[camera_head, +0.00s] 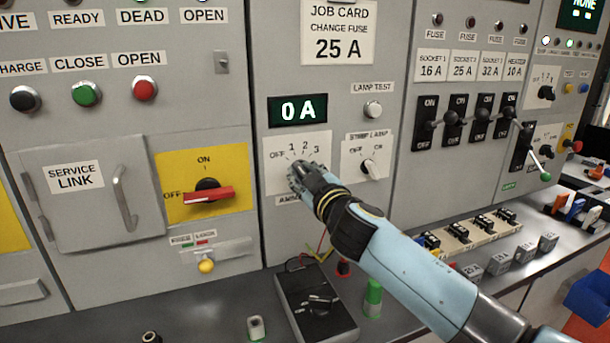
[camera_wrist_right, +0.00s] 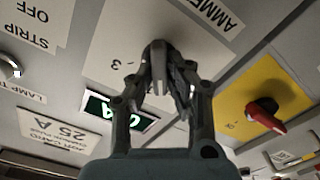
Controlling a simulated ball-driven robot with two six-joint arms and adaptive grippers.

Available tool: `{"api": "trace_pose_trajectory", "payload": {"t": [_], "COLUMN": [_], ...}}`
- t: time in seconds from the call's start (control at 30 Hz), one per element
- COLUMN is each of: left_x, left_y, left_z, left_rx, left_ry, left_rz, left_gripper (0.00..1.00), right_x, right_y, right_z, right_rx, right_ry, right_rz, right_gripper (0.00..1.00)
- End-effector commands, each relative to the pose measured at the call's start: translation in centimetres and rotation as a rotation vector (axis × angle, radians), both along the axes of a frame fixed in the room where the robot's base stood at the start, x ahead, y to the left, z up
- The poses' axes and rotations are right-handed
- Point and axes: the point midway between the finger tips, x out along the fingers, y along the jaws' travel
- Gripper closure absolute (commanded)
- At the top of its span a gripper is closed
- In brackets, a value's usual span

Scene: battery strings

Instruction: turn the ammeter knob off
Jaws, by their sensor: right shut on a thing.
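The ammeter plate (camera_head: 279,182) is a white card on the grey panel, marked OFF, 1, 2 and 3. The display (camera_head: 298,109) above it reads 0 A. My right gripper (camera_head: 299,172) is at the plate, its fingers closed around the ammeter knob. The knob is hidden behind the fingers in the head view, so I cannot tell which mark it points to. In the right wrist view my gripper (camera_wrist_right: 168,85) closes on a dark shape against the plate (camera_wrist_right: 128,35). My left gripper is not in view.
A red-handled switch (camera_head: 208,194) on a yellow plate is left of my gripper. The strip lamp knob (camera_head: 368,166) is close on the right, and the lamp test button (camera_head: 373,109) is above it. A black meter (camera_head: 316,306) and a green cylinder (camera_head: 373,298) stand below.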

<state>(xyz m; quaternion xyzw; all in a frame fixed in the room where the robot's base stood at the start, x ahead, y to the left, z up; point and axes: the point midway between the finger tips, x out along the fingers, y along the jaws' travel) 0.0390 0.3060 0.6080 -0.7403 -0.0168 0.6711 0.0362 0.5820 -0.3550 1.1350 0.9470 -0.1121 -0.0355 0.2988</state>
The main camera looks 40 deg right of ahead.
Motion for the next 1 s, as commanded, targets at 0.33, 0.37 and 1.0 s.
{"api": "trace_pose_trajectory", "payload": {"t": [0.33, 0.37, 1.0], "left_x": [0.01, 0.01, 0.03], "left_y": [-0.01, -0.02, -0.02], "left_z": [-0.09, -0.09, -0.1], "left_rx": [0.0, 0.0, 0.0], "left_ry": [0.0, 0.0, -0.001], "left_rz": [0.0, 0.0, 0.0], "left_gripper": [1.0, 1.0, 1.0], "right_x": [-0.01, -0.01, -0.01], "right_y": [0.1, 0.1, 0.1], "right_z": [-0.15, -0.15, -0.16], "right_rx": [-0.153, -0.159, -0.185], "right_ry": [0.038, 0.04, 0.046], "right_rz": [0.0, 0.0, 0.0], "right_gripper": [1.0, 1.0, 0.69]}}
